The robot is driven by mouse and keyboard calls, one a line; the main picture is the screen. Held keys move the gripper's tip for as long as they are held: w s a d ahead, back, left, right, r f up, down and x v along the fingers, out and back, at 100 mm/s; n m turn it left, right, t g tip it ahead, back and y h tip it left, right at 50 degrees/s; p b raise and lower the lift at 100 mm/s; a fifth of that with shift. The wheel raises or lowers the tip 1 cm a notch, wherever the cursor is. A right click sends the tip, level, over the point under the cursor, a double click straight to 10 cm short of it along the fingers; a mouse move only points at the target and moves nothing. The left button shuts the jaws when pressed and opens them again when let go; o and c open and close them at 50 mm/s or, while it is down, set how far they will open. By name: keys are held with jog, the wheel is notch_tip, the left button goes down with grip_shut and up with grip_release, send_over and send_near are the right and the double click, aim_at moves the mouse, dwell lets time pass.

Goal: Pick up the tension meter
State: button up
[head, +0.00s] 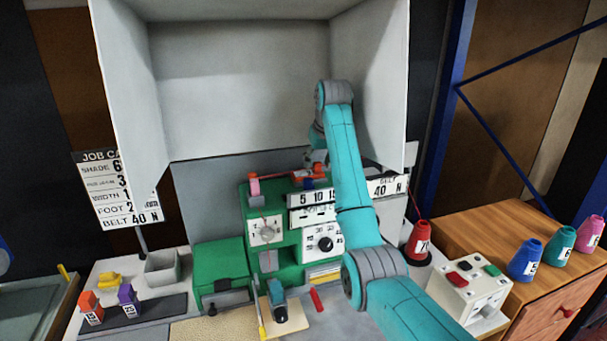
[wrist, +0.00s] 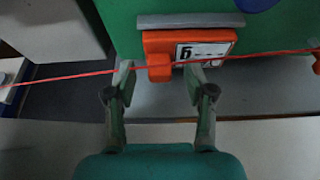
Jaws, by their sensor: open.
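An orange block with a white numbered face (wrist: 192,42), which looks like the tension meter, sits against the green machine in the wrist view. A grey strip runs along one edge of it, and a narrow orange tab (wrist: 159,74) juts toward me. My gripper (wrist: 161,78) is open, with one finger left of the tab and the other to its right, near the printed face. I see no grip on the block. In the head view my gripper (head: 312,160) is small at the top of the machine, partly hidden by my arm.
A red cord (wrist: 70,74) crosses in front of the block at the fingertips. The green machine (head: 256,225) carries dials and number plates. A grey hood (head: 240,85) stands behind. A red cone (head: 419,240) and a button box (head: 468,290) are at right.

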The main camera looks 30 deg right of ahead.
grip_shut()
dwell(0.3)
